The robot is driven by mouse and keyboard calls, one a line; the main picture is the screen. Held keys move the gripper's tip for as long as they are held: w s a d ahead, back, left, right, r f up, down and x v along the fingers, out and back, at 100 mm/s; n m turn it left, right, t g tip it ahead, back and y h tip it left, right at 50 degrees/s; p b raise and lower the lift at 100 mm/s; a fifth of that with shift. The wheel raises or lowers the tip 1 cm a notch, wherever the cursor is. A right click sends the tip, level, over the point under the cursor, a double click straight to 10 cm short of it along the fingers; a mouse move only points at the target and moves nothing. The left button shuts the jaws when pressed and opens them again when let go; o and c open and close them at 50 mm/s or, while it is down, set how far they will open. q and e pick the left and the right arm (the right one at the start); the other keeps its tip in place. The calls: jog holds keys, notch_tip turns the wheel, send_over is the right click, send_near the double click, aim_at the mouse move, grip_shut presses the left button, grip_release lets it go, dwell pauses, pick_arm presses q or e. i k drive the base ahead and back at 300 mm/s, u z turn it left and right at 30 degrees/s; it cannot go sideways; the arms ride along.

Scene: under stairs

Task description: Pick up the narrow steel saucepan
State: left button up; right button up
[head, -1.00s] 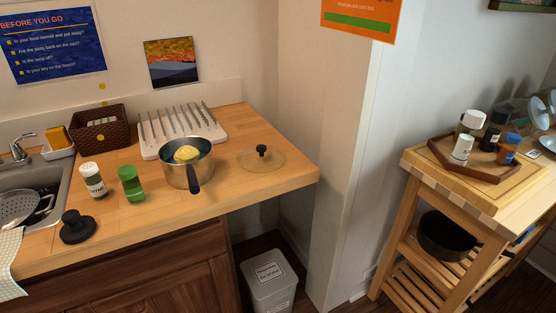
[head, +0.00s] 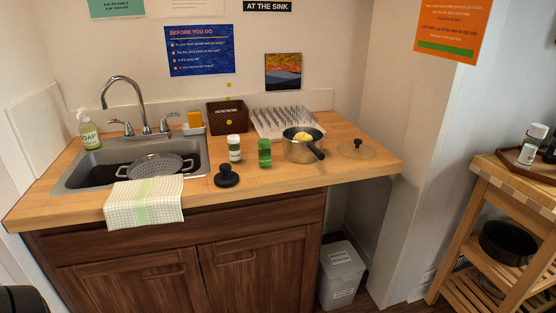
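A steel saucepan (head: 301,153) stands upright on the wooden counter (head: 360,181), right of the sink and in front of the drying rack. Its dark handle (head: 316,151) points toward the front right. A round yellow item (head: 303,137) sits in the pan's mouth; I cannot tell what it is. A glass lid (head: 356,150) with a dark knob lies on the counter to the right, apart from the pan.
Left of the pan stand a green-labelled jar (head: 265,153), a white shaker (head: 234,148) and a black knobbed item (head: 226,177). The white rack (head: 266,125) is behind. The sink (head: 77,178) holds a colander (head: 155,166). A wooden cart (head: 487,190) stands right; a bin (head: 341,275) is below.

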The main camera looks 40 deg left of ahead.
aim_at(298, 152)
jog(key=k, duration=0.1)
jog(key=u, duration=1.5)
